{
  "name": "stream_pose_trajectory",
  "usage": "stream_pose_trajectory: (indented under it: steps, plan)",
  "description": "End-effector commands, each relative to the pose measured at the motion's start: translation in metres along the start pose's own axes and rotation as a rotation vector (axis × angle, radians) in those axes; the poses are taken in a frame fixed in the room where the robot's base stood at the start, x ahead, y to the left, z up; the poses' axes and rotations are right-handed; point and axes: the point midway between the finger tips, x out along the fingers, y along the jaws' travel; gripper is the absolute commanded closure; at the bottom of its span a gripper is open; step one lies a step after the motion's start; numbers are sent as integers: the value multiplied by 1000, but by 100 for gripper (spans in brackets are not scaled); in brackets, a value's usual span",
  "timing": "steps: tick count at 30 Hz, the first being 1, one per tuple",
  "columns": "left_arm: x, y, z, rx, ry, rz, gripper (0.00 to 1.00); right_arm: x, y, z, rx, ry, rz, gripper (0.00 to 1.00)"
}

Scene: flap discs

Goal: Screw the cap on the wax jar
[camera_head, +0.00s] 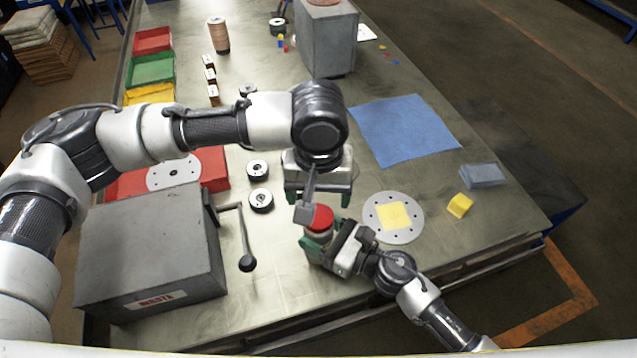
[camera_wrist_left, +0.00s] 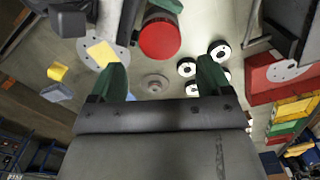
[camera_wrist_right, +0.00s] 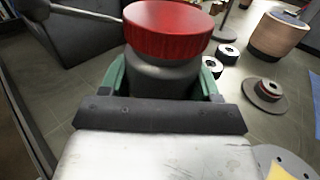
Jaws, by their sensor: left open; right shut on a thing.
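The wax jar is a grey jar (camera_wrist_right: 160,75) held upright between the green fingers of my right gripper (camera_wrist_right: 162,88). A ribbed red cap (camera_wrist_right: 167,28) sits on the jar's top; how far it is screwed down I cannot tell. In the head view the red cap (camera_head: 320,217) is at the table's front middle, with my right gripper (camera_head: 322,240) shut around the jar below it. My left gripper (camera_head: 318,190) is open and empty just behind and above the cap. In the left wrist view the cap (camera_wrist_left: 160,38) lies between the spread green fingers, apart from them.
A perforated disc with a yellow square (camera_head: 393,216) lies right of the jar. A grey box with a crank (camera_head: 150,255) stands at left. Several small black rings (camera_head: 261,199) lie behind. A blue cloth (camera_head: 405,130) and grey block (camera_head: 327,45) are farther back.

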Motion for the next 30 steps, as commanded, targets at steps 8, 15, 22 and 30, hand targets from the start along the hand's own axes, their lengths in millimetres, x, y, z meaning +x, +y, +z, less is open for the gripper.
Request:
stream_pose_trajectory:
  steps: [8, 15, 22, 30]
  plan:
    - [44, 0, 0, -1, -2, -1, 21, 0, 0, 0, 1, 0, 0, 100]
    - [61, 0, 0, 1, 0, -1, 21, 0, 0, 0, 1, 0, 0, 100]
    - [62, 0, 0, 1, 0, 0, 21, 0, 0, 0, 1, 0, 0, 100]
    - [62, 0, 0, 1, 0, 0, 55, 0, 0, 0, 1, 0, 0, 100]
